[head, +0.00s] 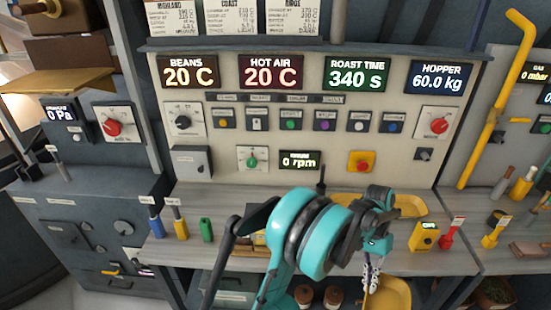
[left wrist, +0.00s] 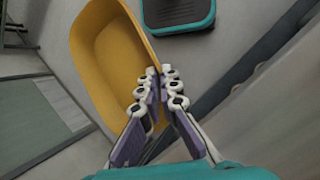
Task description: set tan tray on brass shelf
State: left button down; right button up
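The yellow-tan tray (head: 391,293) hangs under my left gripper (head: 373,268), in front of the counter and below its edge. In the left wrist view the tray (left wrist: 97,45) is tilted, with its hollow side showing. My left gripper (left wrist: 157,95) is shut on its rim, one finger on each side of the wall. A brass-coloured shelf (head: 58,80) juts out at the upper left of the head view, well away from the tray. My right gripper is not in view.
Another yellow tray (head: 411,204) lies on the counter (head: 300,262), partly behind my left arm. Blue, yellow and green handled tools (head: 206,230) stand at the left. A yellow meter (head: 424,236) and red scoop (head: 449,238) are at the right. A yellow pipe (head: 495,110) rises at the right.

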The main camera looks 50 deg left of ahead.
aim_at(51, 79)
jog(key=u, duration=1.2)
jog(key=j+u, duration=0.35)
jog(key=j, duration=0.8)
jog(key=i+j, duration=0.1)
jog(key=j, duration=0.8)
jog(key=i+j, duration=0.1)
jog(key=j, duration=0.8)
jog(key=i+j, duration=0.1)
jog(key=j, duration=0.8)
